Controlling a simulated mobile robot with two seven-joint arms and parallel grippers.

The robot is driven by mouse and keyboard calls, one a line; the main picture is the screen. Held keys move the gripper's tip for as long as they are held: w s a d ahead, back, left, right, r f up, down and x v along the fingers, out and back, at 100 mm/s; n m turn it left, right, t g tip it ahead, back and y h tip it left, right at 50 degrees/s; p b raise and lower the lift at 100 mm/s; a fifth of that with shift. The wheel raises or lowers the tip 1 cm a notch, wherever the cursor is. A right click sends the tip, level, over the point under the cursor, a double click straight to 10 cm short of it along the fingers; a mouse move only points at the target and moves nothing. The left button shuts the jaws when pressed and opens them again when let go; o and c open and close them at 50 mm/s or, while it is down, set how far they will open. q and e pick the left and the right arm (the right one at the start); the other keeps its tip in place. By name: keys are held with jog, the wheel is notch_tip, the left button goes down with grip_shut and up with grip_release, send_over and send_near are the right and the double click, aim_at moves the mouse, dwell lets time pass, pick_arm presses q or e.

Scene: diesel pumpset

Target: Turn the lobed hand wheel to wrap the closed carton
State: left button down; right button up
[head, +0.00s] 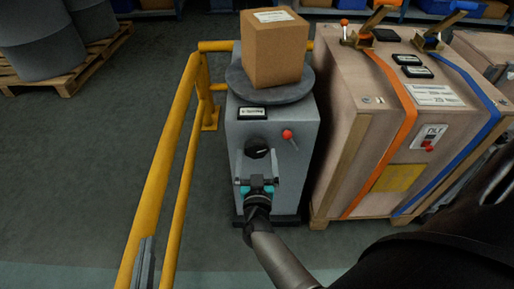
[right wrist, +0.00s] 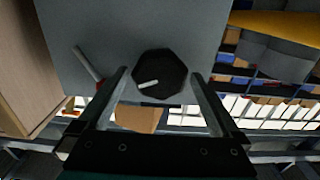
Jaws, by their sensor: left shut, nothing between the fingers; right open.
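The closed brown carton (head: 275,48) stands on a round dark turntable (head: 268,86) on top of a grey cabinet (head: 300,165). The black lobed hand wheel (head: 257,147) is on the cabinet's front, below a small label plate. In the right wrist view the wheel (right wrist: 160,84) has a pale pointer mark and lies between my finger lines. My right gripper (head: 257,178) is open and empty in front of the wheel; contact cannot be told.
A red-knobbed lever (head: 288,134) is right of the wheel and also shows in the right wrist view (right wrist: 88,64). A yellow guard rail (head: 165,165) runs along the cabinet's left. A strapped wooden crate (head: 345,140) stands close on the right.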

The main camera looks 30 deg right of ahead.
jog(key=shift+w+d, duration=0.15)
jog(key=shift+w, duration=0.15)
jog(key=c, duration=1.1)
